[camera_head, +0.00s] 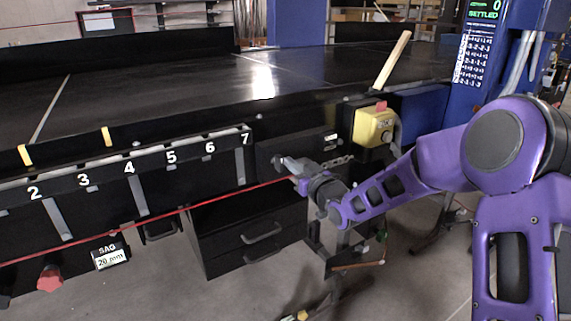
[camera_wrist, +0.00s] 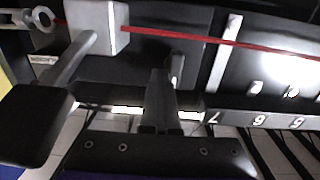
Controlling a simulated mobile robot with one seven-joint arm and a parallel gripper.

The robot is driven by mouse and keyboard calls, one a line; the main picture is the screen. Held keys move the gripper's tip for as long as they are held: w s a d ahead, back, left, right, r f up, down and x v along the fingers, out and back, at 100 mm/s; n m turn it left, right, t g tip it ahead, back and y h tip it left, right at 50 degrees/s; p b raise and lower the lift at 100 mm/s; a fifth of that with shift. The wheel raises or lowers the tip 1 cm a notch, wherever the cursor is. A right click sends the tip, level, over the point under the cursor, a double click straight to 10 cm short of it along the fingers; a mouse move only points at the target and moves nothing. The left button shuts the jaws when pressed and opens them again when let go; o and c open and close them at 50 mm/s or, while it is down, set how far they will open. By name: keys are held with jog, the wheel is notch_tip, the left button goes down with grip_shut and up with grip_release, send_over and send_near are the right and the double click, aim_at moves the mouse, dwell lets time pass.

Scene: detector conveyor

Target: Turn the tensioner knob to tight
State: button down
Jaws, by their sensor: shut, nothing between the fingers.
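A red knob (camera_head: 50,278) sits at the lower left of the black conveyor front in the head view, beside a sign (camera_head: 109,256) reading SAG 20 mm. A red cord (camera_head: 160,216) runs along the front toward my gripper (camera_head: 294,170). My gripper is shut and empty at the right end of the numbered rail. In the wrist view the shut fingers (camera_wrist: 162,95) are just below a pale block (camera_wrist: 97,27) where the cord ends. A black handle (camera_wrist: 36,125) on a grey rod shows left of the fingers. I cannot tell whether the fingers touch anything.
A numbered rail (camera_head: 115,163) with yellow tabs runs along the conveyor edge. A yellow box (camera_head: 373,127) with a red button stands right of my gripper. Black drawers (camera_head: 250,245) are below. The floor in front is mostly clear.

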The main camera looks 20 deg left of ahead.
jog(key=c, duration=1.6)
grip_release()
jog(key=shift+s+a+r+y, duration=0.2)
jog(key=shift+s+a, duration=0.15)
jog(key=shift+a, duration=0.15)
jog(key=shift+s+a+r+y, duration=0.1)
jog(key=shift+s+a+r, duration=0.15)
jog(key=shift+a, duration=0.2)
jog(key=c, duration=1.3)
grip_release()
jog(key=shift+f, duration=0.1)
jog(key=shift+o, duration=1.1)
jog(key=shift+w+d+f, duration=0.15)
jog(key=shift+w+d, duration=0.2)
jog(key=shift+d, duration=0.25)
jog(key=shift+o, duration=1.4)
jog(key=shift+d+f, duration=0.15)
jog(key=shift+d, duration=0.1)
jog(key=v, duration=2)
jog(key=shift+r, duration=0.4)
jog(key=shift+w+b, duration=0.15)
jog(key=shift+b, duration=0.3)
